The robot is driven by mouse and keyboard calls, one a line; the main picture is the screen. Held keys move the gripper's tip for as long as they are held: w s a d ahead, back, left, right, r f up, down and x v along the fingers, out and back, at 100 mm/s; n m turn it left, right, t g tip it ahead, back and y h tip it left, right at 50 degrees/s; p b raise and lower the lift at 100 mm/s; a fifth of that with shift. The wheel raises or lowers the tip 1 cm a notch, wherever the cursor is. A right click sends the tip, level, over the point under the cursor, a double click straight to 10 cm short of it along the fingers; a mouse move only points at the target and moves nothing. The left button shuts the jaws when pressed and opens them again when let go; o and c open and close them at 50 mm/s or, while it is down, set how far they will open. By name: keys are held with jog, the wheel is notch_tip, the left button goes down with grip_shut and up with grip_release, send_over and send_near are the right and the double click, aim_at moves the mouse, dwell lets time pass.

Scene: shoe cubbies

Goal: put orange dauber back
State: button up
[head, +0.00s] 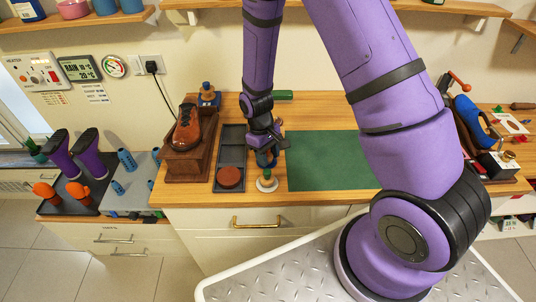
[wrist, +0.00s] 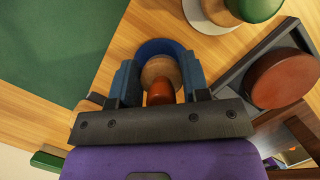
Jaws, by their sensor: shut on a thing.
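My gripper (head: 266,150) reaches down at the worktop, between the dark tray and the green mat. In the wrist view my gripper (wrist: 160,85) is shut around the orange dauber (wrist: 159,92), which has a round wooden body and an orange-brown top. A blue round part (wrist: 160,46) shows beneath and beyond it; I cannot tell whether it belongs to the dauber or is a separate holder. In the head view my gripper hides most of the dauber.
The dark divided tray (head: 231,137) holds a red-brown round tin (head: 229,177). Left of it, a brown shoe (head: 187,128) rests on a wooden stand. A blue-topped wooden piece on a blue base (head: 208,94) stands behind. The green mat (head: 325,158) to the right is clear.

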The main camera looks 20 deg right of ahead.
jog(key=o, duration=0.9)
jog(key=shift+f, duration=0.1)
jog(key=v, duration=1.2)
notch_tip(320, 180, up, 12)
jog(key=m+t, duration=0.1)
jog(key=t, duration=0.1)
send_over(271, 153)
jog(key=s+d+r+m+t, duration=0.1)
jog(key=s+d+r+t, duration=0.1)
jog(key=s+r, duration=0.7)
jog(key=s+d+r+m+t+y, duration=0.1)
jog(key=s+d+r+m+t, duration=0.1)
jog(key=s+r, duration=0.7)
jog(key=shift+s+d+r+m+t, duration=0.35)
jog(key=shift+s+d+t, duration=0.3)
jog(key=shift+s+t, duration=0.8)
jog(key=shift+s+g, duration=0.15)
jog(key=shift+g, duration=0.2)
